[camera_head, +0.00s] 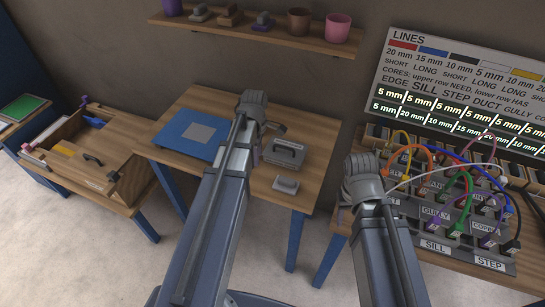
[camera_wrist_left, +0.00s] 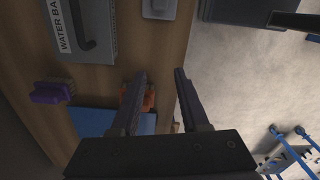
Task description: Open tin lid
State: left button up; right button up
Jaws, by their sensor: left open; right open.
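A flat grey box (camera_head: 285,153) with a dark handle lies on the wooden table. The left wrist view shows it at the upper left (camera_wrist_left: 85,30), with a label partly reading "WATER BA". I cannot tell whether it is the tin. My left gripper (camera_head: 268,127) is open over the table; in the left wrist view its spread fingers (camera_wrist_left: 160,73) are apart from the box. An orange thing (camera_wrist_left: 149,98) shows partly behind the left finger. My right gripper (camera_head: 362,178) is over the right table's near left edge, its fingers hidden by its wrist.
A blue board (camera_head: 188,133) lies left of the box and a small grey block (camera_head: 286,185) in front. A purple brush (camera_wrist_left: 52,92) is near the box. A wooden case (camera_head: 105,158) stands at left. Grey blocks with coloured cables (camera_head: 440,190) crowd the right table. A shelf (camera_head: 245,30) hangs above.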

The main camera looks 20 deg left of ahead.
pick_arm(q)
jog(key=shift+s+a+r+n, duration=0.1)
jog(key=shift+s+a+n, duration=0.1)
jog(key=shift+a, duration=0.75)
jog(key=shift+s+a+r+n, duration=0.1)
jog(key=shift+s+a+n, duration=0.1)
jog(key=shift+a, duration=0.75)
